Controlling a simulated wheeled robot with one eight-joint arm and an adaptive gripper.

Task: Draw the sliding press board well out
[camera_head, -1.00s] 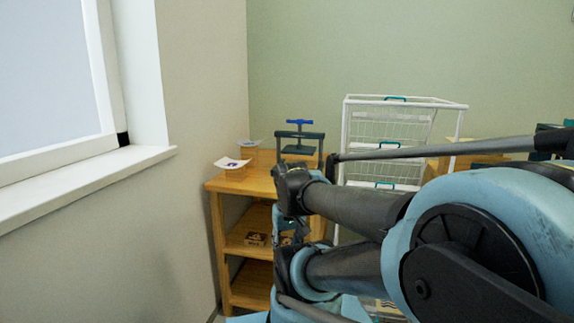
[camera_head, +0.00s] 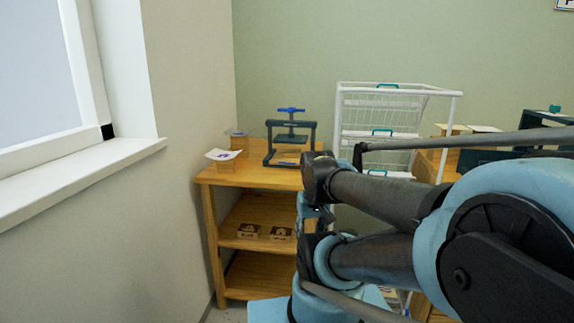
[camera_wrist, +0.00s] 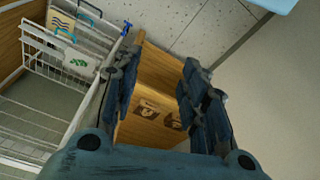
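A small press (camera_head: 269,144) with a dark frame and a blue T-handle stands on the top of a wooden shelf unit (camera_head: 206,235). A flat board seems to lie low inside its frame, but it is too small to make out clearly. My gripper (camera_wrist: 162,62) is open and empty in the wrist view, its two dark blue fingers spread wide with the shelf unit (camera_wrist: 158,72) beyond them. In the head view my arm covers the right part of the shelf unit and the gripper cannot be made out.
A white wire basket rack (camera_head: 338,125) stands right of the shelf unit; it also shows in the wrist view (camera_wrist: 60,75). Paper prints (camera_head: 222,154) lie left of the press. Two printed blocks (camera_head: 248,231) sit on the middle shelf. A wall and window sill (camera_head: 90,158) close the left.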

